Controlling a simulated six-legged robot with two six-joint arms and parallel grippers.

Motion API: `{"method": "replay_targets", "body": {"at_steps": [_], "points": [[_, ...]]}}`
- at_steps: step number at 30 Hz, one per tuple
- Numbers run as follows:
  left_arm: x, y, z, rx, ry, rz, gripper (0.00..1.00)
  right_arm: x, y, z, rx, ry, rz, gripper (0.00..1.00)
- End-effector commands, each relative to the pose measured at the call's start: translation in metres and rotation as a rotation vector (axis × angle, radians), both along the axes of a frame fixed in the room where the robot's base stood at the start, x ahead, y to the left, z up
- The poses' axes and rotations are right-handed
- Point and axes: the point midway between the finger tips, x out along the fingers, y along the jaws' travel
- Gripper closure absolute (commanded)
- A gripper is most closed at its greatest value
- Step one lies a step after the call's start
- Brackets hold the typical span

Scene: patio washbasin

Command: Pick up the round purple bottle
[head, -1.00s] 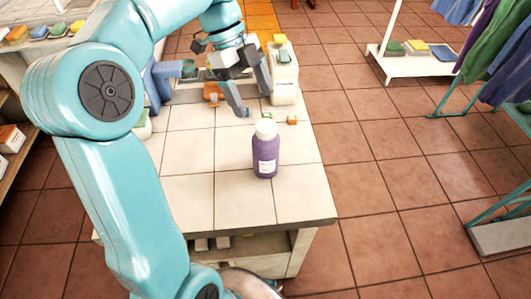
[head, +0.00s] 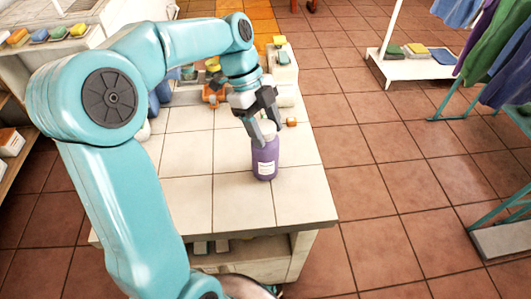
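The round purple bottle (head: 265,161) with a white cap and a pale label stands upright on the white tiled counter (head: 240,205), near its right side. My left gripper (head: 265,130) comes down from behind and above it. Its dark fingers are spread at the bottle's top, with the white cap showing between them and partly hidden. I cannot tell whether a finger touches the bottle. My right gripper is not in view.
An orange item (head: 212,96) and a small orange block (head: 291,122) lie farther back on the counter. A pale box-like item (head: 285,70) stands at its back right. The front of the counter is clear.

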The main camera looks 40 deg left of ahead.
Motion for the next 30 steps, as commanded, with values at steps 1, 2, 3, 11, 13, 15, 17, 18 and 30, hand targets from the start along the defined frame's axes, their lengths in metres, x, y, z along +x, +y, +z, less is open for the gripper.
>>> {"method": "replay_targets", "body": {"at_steps": [1,2,3,11,13,15,17,18,30], "points": [[0.000,0.000,0.000,0.000,0.000,0.000,0.61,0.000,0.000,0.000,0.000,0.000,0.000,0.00],[0.000,0.000,0.000,0.000,0.000,0.000,0.71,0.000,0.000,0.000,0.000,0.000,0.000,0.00],[0.000,0.000,0.000,0.000,0.000,0.000,0.84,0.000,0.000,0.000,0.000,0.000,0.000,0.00],[0.000,0.000,0.000,0.000,0.001,0.000,1.00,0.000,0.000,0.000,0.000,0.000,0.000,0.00],[0.000,0.000,0.000,0.000,0.001,0.000,1.00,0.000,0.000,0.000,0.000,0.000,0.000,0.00],[0.000,0.000,0.000,0.000,0.002,-0.001,1.00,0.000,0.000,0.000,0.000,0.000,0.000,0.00],[0.000,0.000,0.000,0.000,0.002,-0.001,1.00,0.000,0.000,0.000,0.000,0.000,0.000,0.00],[0.000,0.000,0.000,0.000,0.002,-0.001,1.00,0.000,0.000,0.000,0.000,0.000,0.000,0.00],[0.001,0.000,0.055,0.002,-0.005,-0.001,1.00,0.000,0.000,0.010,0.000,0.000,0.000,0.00]]}}
